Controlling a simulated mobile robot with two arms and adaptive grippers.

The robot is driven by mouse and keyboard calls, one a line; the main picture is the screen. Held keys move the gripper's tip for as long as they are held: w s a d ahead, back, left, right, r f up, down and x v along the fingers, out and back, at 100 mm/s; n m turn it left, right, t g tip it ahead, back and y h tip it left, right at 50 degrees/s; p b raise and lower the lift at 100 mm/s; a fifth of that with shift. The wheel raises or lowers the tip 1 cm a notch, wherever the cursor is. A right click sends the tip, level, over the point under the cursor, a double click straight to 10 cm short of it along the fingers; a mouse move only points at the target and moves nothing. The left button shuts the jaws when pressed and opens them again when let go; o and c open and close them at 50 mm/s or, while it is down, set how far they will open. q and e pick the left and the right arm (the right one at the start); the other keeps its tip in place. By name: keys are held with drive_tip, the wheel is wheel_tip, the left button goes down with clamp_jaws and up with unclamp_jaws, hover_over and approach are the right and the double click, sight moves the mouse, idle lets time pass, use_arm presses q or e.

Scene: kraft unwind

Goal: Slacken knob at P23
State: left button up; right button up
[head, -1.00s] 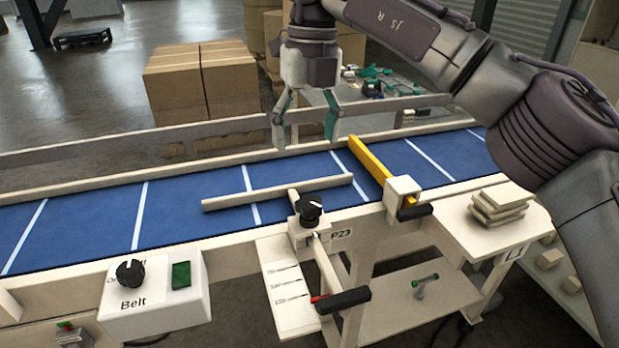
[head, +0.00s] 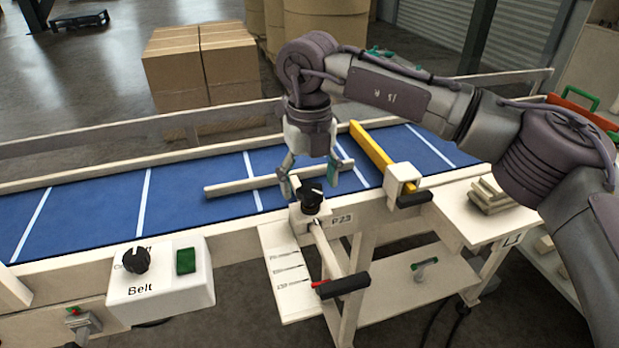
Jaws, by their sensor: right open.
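The black knob (head: 311,199) sits on a white clamp block next to the label P23 (head: 342,219), at the near edge of the blue belt. A pale guide bar (head: 240,186) lies over the belt behind it, and a rod with a black handle (head: 342,286) and red tip comes out toward me. My right gripper (head: 309,184) points down at the knob, open, with one finger to each side of the knob's top in the picture. I cannot tell whether the fingers touch it. My left gripper is not in view.
A yellow bar (head: 370,148) with its own white block and black handle crosses the belt to the right. The Belt control box (head: 160,288) with a dial and green button stands at front left. A scale plate (head: 290,275) hangs below the knob. Cardboard boxes (head: 205,70) stand behind.

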drive_tip(key=shift+f, duration=0.25)
drive_tip(key=c, duration=1.2)
drive_tip(key=shift+o, duration=0.2)
